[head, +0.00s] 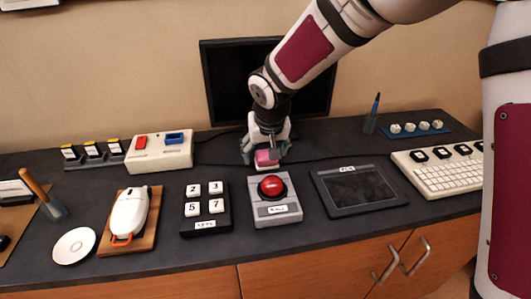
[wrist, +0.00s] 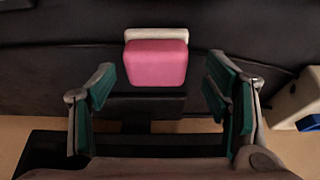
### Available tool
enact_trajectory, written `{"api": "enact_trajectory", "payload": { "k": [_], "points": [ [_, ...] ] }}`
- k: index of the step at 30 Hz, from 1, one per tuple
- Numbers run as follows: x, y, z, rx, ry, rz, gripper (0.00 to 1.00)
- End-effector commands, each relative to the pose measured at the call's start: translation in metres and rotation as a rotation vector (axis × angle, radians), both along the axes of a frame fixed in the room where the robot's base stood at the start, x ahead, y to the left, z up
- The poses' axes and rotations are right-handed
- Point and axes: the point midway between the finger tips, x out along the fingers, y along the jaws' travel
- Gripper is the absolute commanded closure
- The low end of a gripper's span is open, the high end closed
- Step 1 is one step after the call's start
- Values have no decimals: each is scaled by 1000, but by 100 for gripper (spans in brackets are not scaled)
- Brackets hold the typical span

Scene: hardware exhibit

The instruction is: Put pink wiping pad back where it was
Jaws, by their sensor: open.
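The pink wiping pad (head: 267,158) has a pale backing and sits on the dark counter behind the red button box. In the wrist view the pink pad (wrist: 156,64) lies ahead of the fingertips, between their lines, with its white edge (wrist: 156,34) on the far side. My gripper (head: 266,152) is right above and around the pad in the head view. In the wrist view my gripper (wrist: 160,88) has its two green-padded fingers spread wide, with a gap on both sides of the pad. Whether the pad touches the counter under it is hard to tell.
A dark monitor (head: 225,85) stands behind my gripper. The red button box (head: 278,211) is in front, the number-key block (head: 206,222) front left, a drawing tablet (head: 357,203) to the right. A cream box (head: 160,153) stands to the left. Bare counter (head: 320,160) lies right of the pad.

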Motion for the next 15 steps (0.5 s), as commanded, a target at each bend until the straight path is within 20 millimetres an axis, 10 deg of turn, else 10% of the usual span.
{"api": "enact_trajectory", "payload": {
  "k": [15],
  "points": [
    [-35, -9, 89, 0, -2, -1, 29]
  ]
}}
